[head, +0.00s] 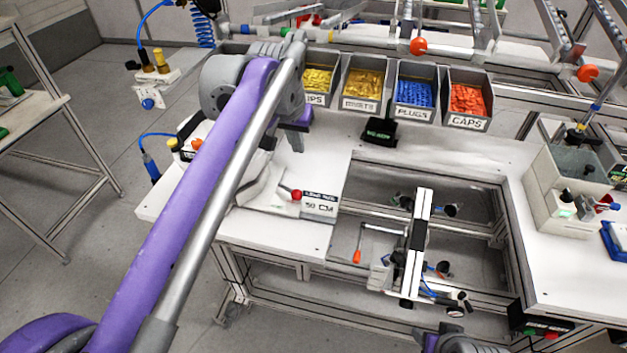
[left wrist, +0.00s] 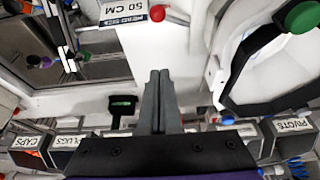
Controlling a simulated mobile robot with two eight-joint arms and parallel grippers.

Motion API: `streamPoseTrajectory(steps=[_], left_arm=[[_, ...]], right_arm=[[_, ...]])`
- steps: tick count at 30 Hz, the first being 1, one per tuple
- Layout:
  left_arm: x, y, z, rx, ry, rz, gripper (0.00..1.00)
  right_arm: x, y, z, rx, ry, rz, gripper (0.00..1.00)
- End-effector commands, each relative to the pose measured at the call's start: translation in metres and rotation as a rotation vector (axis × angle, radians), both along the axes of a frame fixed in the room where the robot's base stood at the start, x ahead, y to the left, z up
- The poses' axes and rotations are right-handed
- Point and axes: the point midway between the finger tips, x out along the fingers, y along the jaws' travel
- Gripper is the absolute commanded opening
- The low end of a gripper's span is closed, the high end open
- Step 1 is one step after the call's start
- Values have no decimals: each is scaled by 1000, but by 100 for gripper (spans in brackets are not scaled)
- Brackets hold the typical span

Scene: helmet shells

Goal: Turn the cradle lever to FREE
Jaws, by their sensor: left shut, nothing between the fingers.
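My left gripper (head: 297,145) hangs over the left part of the white workbench; its fingers (left wrist: 158,100) are shut and empty in the left wrist view. A crank-like lever with an orange grip (head: 357,256) hangs by the fixture with an upright white bar (head: 421,230) in the bench's opening. A red knob (head: 296,195) sits beside the "50 CM" sign (head: 319,204); the knob also shows in the left wrist view (left wrist: 157,13). I cannot tell which is the cradle lever, and no FREE mark is readable. The gripper is apart from both.
A white shell with a black rim (left wrist: 238,95) and a green knob (left wrist: 300,17) is right of my fingers in the wrist view. Bins, including plugs (head: 414,115) and caps (head: 466,123), line the bench's back. A grey-white box (head: 548,190) stands on the right.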

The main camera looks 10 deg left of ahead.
Motion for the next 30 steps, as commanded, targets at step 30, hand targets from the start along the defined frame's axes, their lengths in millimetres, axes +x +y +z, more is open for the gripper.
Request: streamPoseTrajectory(steps=[30], left_arm=[[35, -2, -97, 0, 2, 0, 0]], right_arm=[[-3, 0, -8, 0, 5, 0, 58]])
